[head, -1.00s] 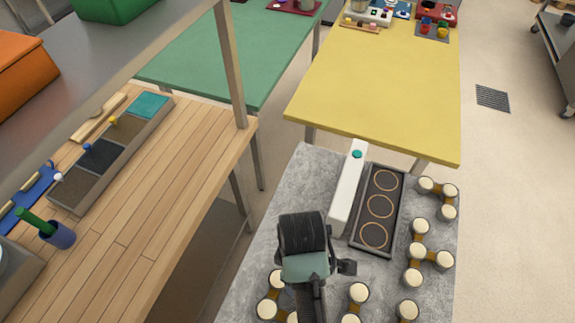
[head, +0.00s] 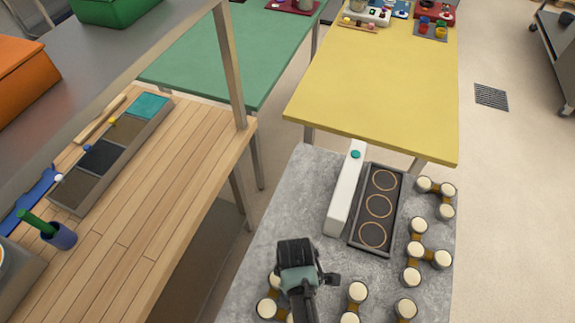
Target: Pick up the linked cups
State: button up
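Several groups of linked cups lie on the grey stone-look table. Each group is cream-topped round cups joined by brown links. One group (head: 437,186) is at the far right, and another (head: 414,253) is nearer, at the right. Other groups show at the bottom edge, partly cut off: one (head: 357,292) at the middle and one (head: 405,308) to its right. Another group (head: 267,308) is beside and partly behind my arm at the lower left. My gripper (head: 300,254) is seen from above over the table's left part; its fingers are hidden, so its opening does not show.
A dark tray with three ringed circles (head: 350,243) lies mid-table, with a white block bearing a teal button (head: 343,205) along its left side. A wooden counter (head: 150,225) stands left, with a metal post (head: 229,70). A yellow table (head: 375,85) is behind.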

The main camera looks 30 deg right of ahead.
jog(key=shift+c, duration=0.3)
grip_shut()
dwell(0.4)
